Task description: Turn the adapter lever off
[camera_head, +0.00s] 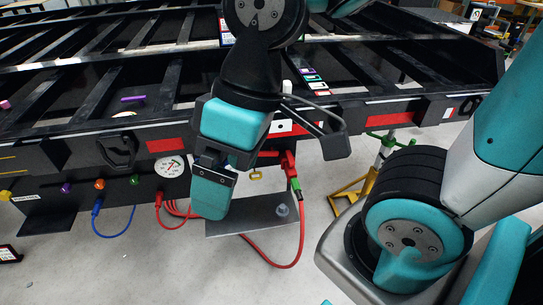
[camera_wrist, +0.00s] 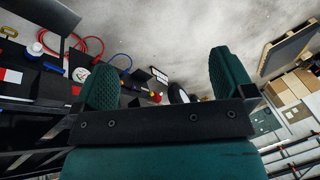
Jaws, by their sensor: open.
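A red adapter fitting (camera_head: 289,163) with a green connector sits under the trailer's rear beam, right of my gripper in the head view. A small yellow handle (camera_head: 256,175) shows just left of it; I cannot tell for sure whether this is the adapter lever. A yellow piece (camera_wrist: 9,31) also shows at the far left edge of the wrist view. My gripper (camera_wrist: 164,78) is open with nothing between its teal fingers. In the head view its fingers (camera_head: 212,190) point down, in front of the panel between the pressure gauge and the adapter, hiding part of the panel.
A pressure gauge (camera_head: 170,167), coloured knobs and red and blue hoses (camera_head: 113,234) line the panel to the left. A red hose (camera_head: 277,264) loops below the adapter. A dark bracket plate (camera_head: 258,215) juts out beneath. The floor (camera_head: 180,270) in front is mostly clear.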

